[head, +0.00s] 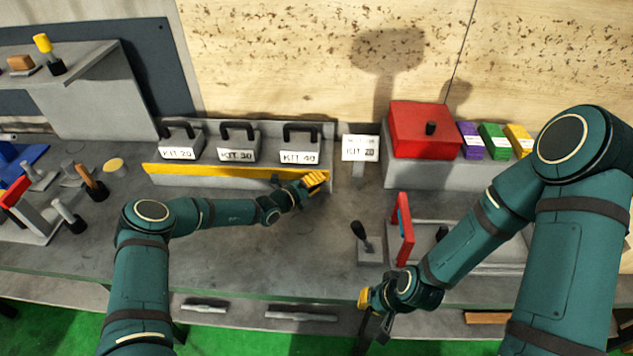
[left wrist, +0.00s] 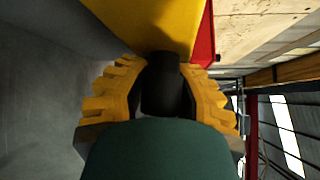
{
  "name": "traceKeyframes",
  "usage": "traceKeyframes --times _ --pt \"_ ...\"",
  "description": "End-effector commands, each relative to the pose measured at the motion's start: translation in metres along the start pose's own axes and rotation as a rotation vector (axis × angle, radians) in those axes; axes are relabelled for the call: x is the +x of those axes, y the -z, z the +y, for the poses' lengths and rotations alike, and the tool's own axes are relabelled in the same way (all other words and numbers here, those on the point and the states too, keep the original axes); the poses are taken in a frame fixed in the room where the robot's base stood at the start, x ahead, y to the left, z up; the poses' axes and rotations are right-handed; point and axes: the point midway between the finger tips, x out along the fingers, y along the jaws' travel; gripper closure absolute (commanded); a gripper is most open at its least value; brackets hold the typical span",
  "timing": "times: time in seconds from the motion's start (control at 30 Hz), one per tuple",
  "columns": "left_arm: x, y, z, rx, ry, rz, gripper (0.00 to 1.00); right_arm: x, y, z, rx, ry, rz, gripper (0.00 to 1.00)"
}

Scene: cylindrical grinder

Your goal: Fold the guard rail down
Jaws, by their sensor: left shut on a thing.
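The guard rail (head: 215,172) is a long yellow bar running in front of the kit shelf. It stands raised along the shelf's front edge. My left gripper (head: 315,182) is at the rail's right end. In the left wrist view the yellow fingers of my left gripper (left wrist: 160,100) are closed around a dark round grip (left wrist: 162,75), right against a yellow surface (left wrist: 165,25) that looks like the rail. My right gripper (head: 364,298) hangs near the bench's front edge, away from the rail; its fingers are too small to read.
Behind the rail stand several kits with black handles, including KIT 40 (head: 299,157). A KIT 20 sign (head: 360,148) and a red box (head: 420,130) are to the right. A black-knobbed lever (head: 364,240) and red upright plate (head: 404,230) stand nearer. The bench before the rail is mostly clear.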

Motion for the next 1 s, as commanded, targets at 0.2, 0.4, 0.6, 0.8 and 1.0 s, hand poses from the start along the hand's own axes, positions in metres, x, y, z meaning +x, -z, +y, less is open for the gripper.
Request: traceKeyframes --times 0.2,0.4,0.6,0.8,1.0 --pt "-0.003 -0.001 0.012 0.162 0.162 -0.075 1.0 0.037 -0.005 0.013 0.0 -0.006 -0.001 1.0" --pt "-0.004 -0.001 0.012 0.244 0.241 -0.106 1.0 0.055 -0.007 0.019 0.001 -0.011 -0.001 1.0" --pt "-0.005 -0.002 0.009 0.266 0.262 -0.116 1.0 0.058 -0.007 0.019 0.0 -0.012 0.0 1.0" --pt "-0.005 -0.003 0.008 0.265 0.261 -0.117 1.0 0.057 -0.007 0.019 0.0 -0.012 0.0 1.0" --pt "-0.005 -0.003 0.009 0.265 0.261 -0.116 0.39 0.057 -0.007 0.019 0.0 -0.011 0.0 1.0"
